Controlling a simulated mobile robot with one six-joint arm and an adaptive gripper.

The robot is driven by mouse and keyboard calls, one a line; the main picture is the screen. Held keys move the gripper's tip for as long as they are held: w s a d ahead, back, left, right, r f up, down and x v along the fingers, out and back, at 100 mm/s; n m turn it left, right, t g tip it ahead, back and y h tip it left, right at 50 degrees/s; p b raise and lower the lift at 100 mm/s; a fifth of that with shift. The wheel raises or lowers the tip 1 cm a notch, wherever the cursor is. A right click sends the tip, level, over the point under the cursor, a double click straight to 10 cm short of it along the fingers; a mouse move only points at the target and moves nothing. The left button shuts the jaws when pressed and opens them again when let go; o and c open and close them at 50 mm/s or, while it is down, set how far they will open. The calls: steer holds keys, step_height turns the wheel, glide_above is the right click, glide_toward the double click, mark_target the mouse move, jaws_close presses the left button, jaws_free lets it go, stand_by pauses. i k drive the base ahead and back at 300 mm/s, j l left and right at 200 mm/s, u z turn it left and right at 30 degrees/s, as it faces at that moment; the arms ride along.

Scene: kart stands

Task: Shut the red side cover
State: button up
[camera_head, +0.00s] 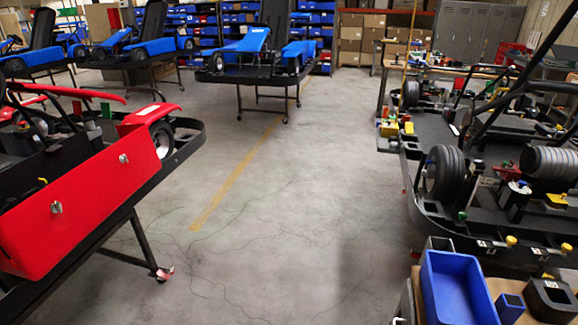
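The red side cover (90,200) is on the kart at the left of the head view. It is a long flat red panel along the kart's near side, running from the left edge towards the front wheel. Two small metal fasteners (56,207) show on its outer face. I cannot tell whether its edges sit flush against the frame. The kart rests on a black stand (143,240) with legs and casters. Its left end is cut off by the picture edge. My gripper is not in view.
Grey floor (280,220) is open between the red kart and the black kart chassis (425,215) at the right. A blue bin (455,290) sits on a bench at the lower right. Blue karts (250,50) on stands and shelves with boxes (360,35) stand at the back.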

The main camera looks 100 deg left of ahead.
mark_target(35, 238)
steer(key=u, duration=5.1)
steer(key=i+l+z, duration=0.2)
steer(key=i, duration=0.25)
steer(key=i+z, duration=0.2)
steer(key=i, duration=0.3)
